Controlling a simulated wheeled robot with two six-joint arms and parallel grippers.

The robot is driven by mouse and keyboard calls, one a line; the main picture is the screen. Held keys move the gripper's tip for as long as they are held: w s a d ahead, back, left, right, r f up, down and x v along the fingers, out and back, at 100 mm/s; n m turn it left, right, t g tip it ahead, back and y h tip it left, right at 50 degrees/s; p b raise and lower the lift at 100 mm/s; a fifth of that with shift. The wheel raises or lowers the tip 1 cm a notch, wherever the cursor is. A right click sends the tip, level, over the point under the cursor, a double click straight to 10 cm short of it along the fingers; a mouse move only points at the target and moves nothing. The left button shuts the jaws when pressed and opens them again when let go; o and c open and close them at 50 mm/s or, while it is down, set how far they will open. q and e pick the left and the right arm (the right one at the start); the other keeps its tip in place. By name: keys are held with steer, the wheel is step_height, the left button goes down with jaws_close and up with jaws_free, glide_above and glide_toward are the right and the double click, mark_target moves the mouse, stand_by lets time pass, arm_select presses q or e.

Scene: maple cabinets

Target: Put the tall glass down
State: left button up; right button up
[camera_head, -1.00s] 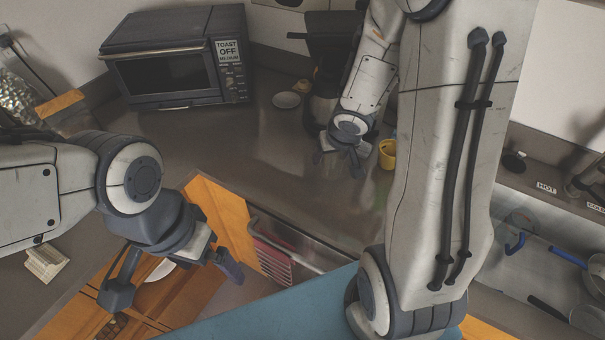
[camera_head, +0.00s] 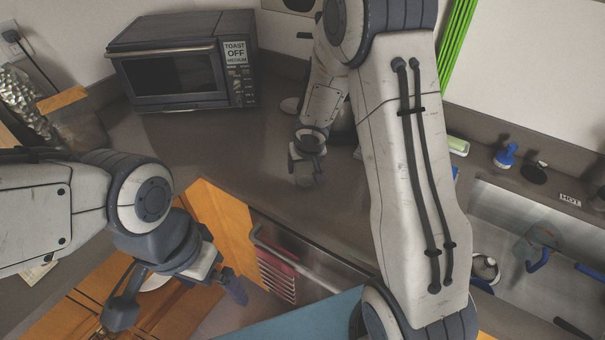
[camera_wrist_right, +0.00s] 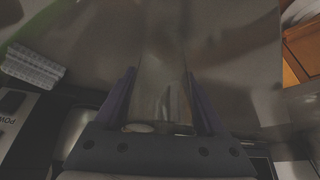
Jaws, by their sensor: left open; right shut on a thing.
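The tall glass (camera_wrist_right: 163,85) is clear and shows between the two purple fingers of my right gripper (camera_wrist_right: 162,100) in the right wrist view. The gripper is shut on it. In the head view my right gripper (camera_head: 306,165) is low over the grey counter, and the glass is hard to make out there. I cannot tell whether its base touches the counter. My left gripper (camera_head: 180,300) is open and empty, in front of the counter over the wooden cabinet fronts.
The grey counter (camera_head: 225,155) is bare left of my right gripper. A toaster oven (camera_head: 180,65) stands at the back left. A sink (camera_head: 535,225) is at the right. A red towel (camera_head: 277,272) hangs at the counter's front.

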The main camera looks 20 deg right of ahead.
steer(key=shift+f, duration=0.45)
steer(key=shift+f+b, duration=0.15)
steer(key=shift+b, duration=0.15)
steer(key=o, duration=1.5)
